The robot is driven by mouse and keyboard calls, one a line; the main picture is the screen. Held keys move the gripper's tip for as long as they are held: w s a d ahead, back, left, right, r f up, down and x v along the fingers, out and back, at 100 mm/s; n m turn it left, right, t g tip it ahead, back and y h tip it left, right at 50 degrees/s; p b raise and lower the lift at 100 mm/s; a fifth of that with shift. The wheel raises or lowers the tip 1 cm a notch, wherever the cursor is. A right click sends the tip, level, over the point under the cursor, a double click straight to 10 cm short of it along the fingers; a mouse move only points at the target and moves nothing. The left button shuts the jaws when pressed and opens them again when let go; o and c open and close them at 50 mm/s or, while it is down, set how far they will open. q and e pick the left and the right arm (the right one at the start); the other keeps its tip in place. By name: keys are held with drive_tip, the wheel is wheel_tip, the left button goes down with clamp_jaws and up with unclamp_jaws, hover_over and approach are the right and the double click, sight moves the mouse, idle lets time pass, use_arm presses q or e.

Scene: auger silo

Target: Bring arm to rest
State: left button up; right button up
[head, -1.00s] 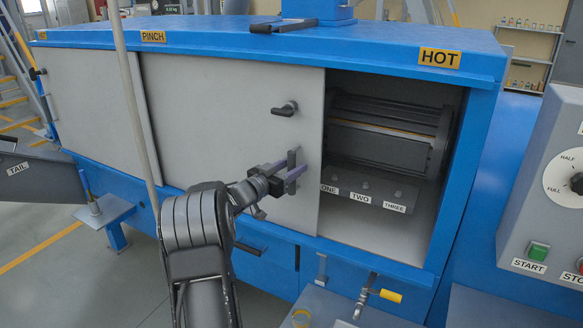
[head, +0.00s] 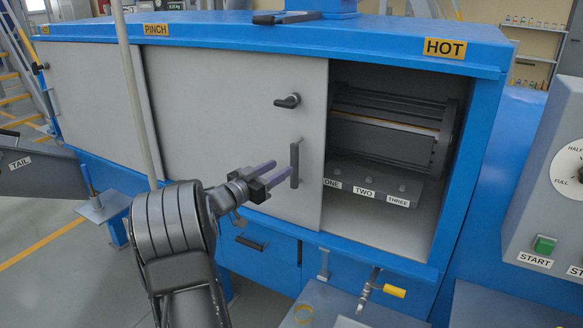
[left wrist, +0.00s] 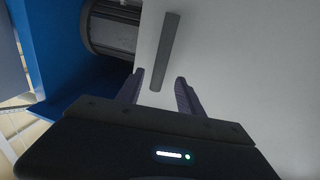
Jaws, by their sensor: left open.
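My left gripper (head: 270,180) is open and empty in front of the grey sliding door panel (head: 230,120) of the blue machine. Its purple-grey fingers point toward the door's dark vertical handle (head: 294,163), just to the left of it and apart from it in the head view. In the left wrist view the handle (left wrist: 165,52) lies ahead of and between the two spread fingertips (left wrist: 157,85). My right gripper is in neither view.
Right of the door is an open bay with a dark roller unit (head: 390,130) and a base labelled ONE, TWO, THREE (head: 370,180). A control panel (head: 545,190) stands at far right. A yellow-handled valve (head: 393,290) sticks out below. A pale pole (head: 133,90) stands at left.

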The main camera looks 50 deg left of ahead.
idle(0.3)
use_arm(q)
wheel_tip(320, 180, down, 17)
drive_tip(key=d+n+g+y, duration=0.2)
drive_tip(key=n+g+y, duration=0.1)
drive_tip(key=n+g, duration=0.1)
drive_tip(key=s+d+f+g+h, duration=0.1)
drive_tip(key=d+f+g+h, duration=0.35)
drive_tip(key=d+f, duration=1.45)
drive_tip(key=s+d+f+g+h, duration=0.15)
drive_tip(key=s+d+f, duration=0.25)
drive_tip(key=d, duration=0.5)
drive_tip(key=s+d+f+g+h, duration=0.1)
drive_tip(key=s+d+f+g, duration=0.25)
drive_tip(key=d, duration=0.55)
drive_tip(key=s+d+f+m+g+h, duration=0.1)
drive_tip(key=s+d+m+g, duration=0.1)
drive_tip(key=s+d, duration=0.5)
drive_tip(key=s+d+f+m+g+h, duration=0.1)
drive_tip(key=s+d, duration=0.6)
drive_tip(key=d, duration=0.5)
drive_tip(key=shift+s+d+f+m+g+h, duration=0.25)
drive_tip(key=shift+m+g+h, duration=0.1)
drive_tip(key=shift+m+h, duration=0.05)
